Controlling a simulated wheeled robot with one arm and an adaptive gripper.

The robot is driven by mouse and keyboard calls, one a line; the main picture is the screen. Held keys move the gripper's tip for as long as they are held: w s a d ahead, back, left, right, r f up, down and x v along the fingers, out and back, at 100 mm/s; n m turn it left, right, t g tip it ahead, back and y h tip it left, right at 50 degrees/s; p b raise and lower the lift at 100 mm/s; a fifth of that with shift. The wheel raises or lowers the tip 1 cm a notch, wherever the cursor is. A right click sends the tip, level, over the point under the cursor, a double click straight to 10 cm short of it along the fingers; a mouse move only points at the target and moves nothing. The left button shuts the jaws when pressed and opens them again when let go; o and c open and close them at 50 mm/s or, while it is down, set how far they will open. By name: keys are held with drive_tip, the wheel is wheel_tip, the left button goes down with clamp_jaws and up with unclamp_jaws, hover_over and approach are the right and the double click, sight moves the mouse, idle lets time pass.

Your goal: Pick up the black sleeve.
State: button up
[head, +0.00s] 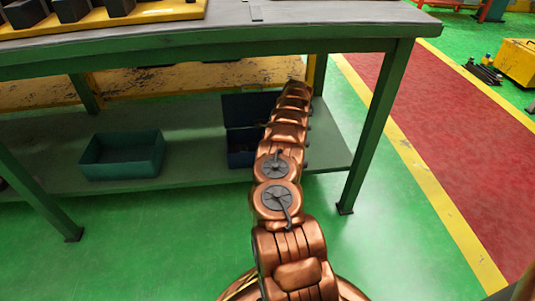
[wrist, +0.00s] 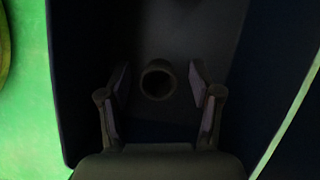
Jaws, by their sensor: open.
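The black sleeve (wrist: 157,84) shows in the wrist view as a dark round ring with an open bore. It is inside a dark blue box (wrist: 72,75), near the middle of the floor that shows. My gripper (wrist: 158,82) is open, with one finger on each side of the sleeve and a gap to each. How far the fingertips are above or beside it is hard to tell in the dim light. In the head view my arm reaches into the dark box (head: 240,148) on the lower shelf, and my gripper and the sleeve are hidden.
A green bin (head: 122,160) stands on the lower shelf (head: 200,178) to the left. The bench top (head: 330,25) is above, and a green table leg (head: 375,130) stands right of my arm. Walls of the box surround my gripper closely.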

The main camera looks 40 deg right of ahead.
drive_tip(key=shift+c, duration=0.2)
drive_tip(key=c, duration=0.9)
wheel_tip(320, 180, up, 10)
drive_tip(key=p, duration=0.3)
drive_tip(key=shift+p, duration=0.4)
drive_tip(key=shift+f, duration=0.1)
